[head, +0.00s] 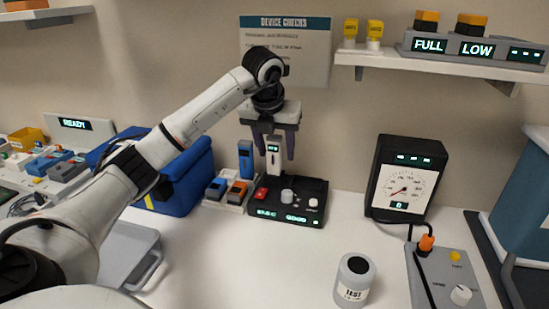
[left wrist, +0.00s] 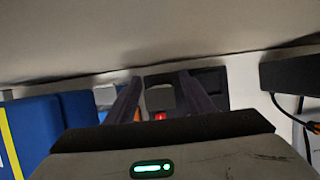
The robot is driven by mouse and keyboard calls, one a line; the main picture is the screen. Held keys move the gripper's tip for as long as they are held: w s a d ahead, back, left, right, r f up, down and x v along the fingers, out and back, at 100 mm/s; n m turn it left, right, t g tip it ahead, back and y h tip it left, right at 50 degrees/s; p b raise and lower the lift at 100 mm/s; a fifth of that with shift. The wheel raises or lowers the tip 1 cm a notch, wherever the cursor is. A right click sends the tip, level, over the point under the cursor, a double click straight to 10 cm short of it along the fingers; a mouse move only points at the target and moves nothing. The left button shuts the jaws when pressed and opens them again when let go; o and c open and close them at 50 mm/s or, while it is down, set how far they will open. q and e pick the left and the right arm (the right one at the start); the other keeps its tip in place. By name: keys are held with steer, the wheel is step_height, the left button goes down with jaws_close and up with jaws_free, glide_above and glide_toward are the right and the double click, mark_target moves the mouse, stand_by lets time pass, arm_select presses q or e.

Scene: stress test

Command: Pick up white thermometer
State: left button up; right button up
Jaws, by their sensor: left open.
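The white thermometer (head: 273,160) stands upright at the back of a black dock (head: 288,203), with a small dark display near its top. My left gripper (head: 276,154) is open and points down at it, with one dark finger on each side of its upper part in the head view. I cannot tell whether the fingers touch it or are in front of it. My right gripper is not in view.
A blue device (head: 245,158) stands close left of the thermometer, beside a blue case (head: 187,180). A gauge box (head: 404,178) and a labelled TEST cylinder (head: 354,281) stand to the right. The wall is close behind. The middle front of the counter is clear.

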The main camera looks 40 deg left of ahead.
arm_select(q)
steer(key=shift+w+f, duration=0.1)
steer(key=shift+f, duration=0.25)
steer(key=c, duration=1.1)
